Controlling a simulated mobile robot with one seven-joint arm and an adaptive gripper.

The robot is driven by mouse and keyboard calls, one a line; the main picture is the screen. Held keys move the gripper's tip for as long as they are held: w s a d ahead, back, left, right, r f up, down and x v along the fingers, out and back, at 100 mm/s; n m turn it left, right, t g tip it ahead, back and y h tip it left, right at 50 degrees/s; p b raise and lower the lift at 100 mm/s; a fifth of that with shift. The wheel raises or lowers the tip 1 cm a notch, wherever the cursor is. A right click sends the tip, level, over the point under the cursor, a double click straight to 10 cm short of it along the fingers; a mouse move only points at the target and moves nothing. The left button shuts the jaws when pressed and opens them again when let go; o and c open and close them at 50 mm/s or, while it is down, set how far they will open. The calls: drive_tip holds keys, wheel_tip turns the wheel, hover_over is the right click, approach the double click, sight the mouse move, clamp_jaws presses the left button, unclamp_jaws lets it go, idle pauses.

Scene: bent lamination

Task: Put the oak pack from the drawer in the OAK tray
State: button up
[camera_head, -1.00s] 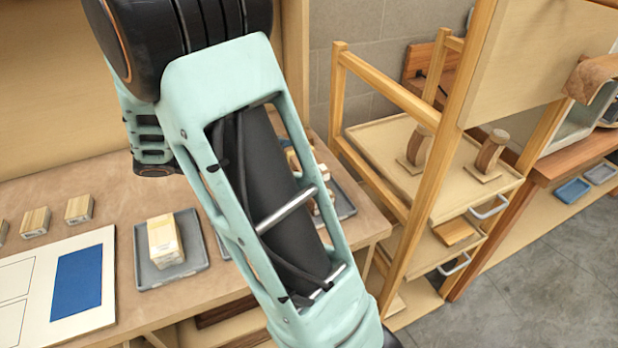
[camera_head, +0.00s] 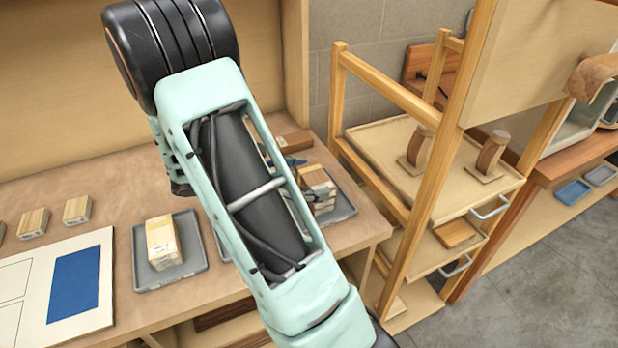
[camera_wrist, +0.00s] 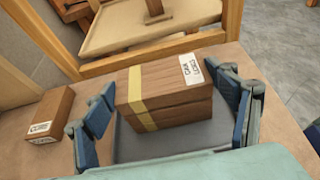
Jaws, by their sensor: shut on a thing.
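A brown wooden pack (camera_wrist: 170,97) with a yellow band and a white label that seems to read OAK is between my gripper's (camera_wrist: 168,110) blue fingers in the wrist view. My gripper is shut on it. A grey tray (camera_wrist: 135,145) lies directly under the pack; I cannot tell whether the pack touches its floor. In the head view, the pack (camera_head: 318,183) and the right grey tray (camera_head: 343,207) show partly past my arm, which hides the rest. The tray's own label is not visible.
A pale banded pack (camera_head: 163,240) sits in another grey tray (camera_head: 143,278). A loose brown block (camera_wrist: 52,115) lies left of my gripper. Small blocks (camera_head: 77,209) and a white board with a blue panel (camera_head: 75,283) are on the left. A wooden rack (camera_head: 405,205) stands close on the right.

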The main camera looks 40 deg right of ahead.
drive_tip(key=shift+f, duration=0.15)
drive_tip(key=o, duration=1.2)
drive_tip(key=shift+r, duration=0.2)
drive_tip(key=v, duration=1.2)
drive_tip(key=shift+a+f, duration=0.1)
